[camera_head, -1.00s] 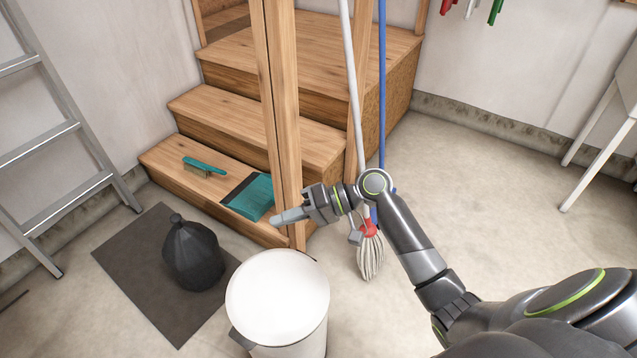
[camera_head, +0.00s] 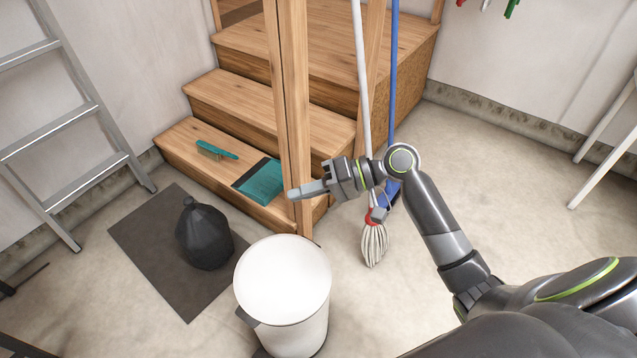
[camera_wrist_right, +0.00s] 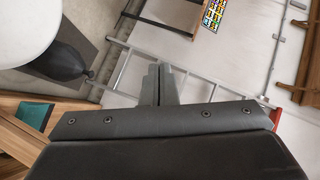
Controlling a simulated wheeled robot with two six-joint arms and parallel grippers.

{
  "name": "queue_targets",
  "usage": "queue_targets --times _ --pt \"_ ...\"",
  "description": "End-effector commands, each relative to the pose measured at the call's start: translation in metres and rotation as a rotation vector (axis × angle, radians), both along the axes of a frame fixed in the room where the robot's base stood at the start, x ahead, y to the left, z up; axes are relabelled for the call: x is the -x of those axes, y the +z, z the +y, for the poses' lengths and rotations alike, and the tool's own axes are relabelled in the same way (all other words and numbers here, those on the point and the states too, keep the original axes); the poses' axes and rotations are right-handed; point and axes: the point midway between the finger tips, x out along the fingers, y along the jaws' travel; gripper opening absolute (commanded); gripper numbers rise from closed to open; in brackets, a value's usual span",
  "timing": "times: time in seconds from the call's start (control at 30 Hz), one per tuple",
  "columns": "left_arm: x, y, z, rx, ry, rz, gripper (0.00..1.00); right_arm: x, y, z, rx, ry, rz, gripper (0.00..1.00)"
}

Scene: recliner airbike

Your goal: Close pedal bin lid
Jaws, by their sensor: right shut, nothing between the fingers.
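The white pedal bin (camera_head: 295,335) stands on the floor at the lower middle of the head view. Its round white lid (camera_head: 283,279) lies flat across the top, and the bin looks closed. Part of the bin, white and blurred, shows at the upper left of the right wrist view (camera_wrist_right: 25,25). My right gripper (camera_head: 291,194) is shut and empty. It is above and behind the bin in the head view, in front of the wooden post, apart from the lid. Its fingers also show in the right wrist view (camera_wrist_right: 158,85). My left gripper is not in view.
A black bag (camera_head: 204,236) sits on a dark mat (camera_head: 165,262) left of the bin. Wooden steps (camera_head: 265,100) hold a teal dustpan (camera_head: 262,181) and brush (camera_head: 215,150). A mop (camera_head: 374,243) stands behind my right arm. A ladder (camera_head: 85,115) leans at left.

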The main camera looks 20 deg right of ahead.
Motion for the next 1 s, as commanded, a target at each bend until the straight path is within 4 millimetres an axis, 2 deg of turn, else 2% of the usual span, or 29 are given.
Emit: queue_targets --times 0.1,0.33,0.9,1.0 --pt "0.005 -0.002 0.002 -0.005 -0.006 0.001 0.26 0.015 0.017 -0.01 0.004 0.0 -0.001 0.0" --pt "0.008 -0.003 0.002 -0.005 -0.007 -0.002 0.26 0.028 0.033 -0.018 0.0 0.001 -0.001 0.0" --pt "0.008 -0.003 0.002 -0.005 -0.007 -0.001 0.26 0.029 0.034 -0.018 -0.001 -0.002 0.001 0.0" --pt "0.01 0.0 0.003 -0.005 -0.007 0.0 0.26 0.021 0.025 -0.023 0.005 -0.043 0.015 0.0"
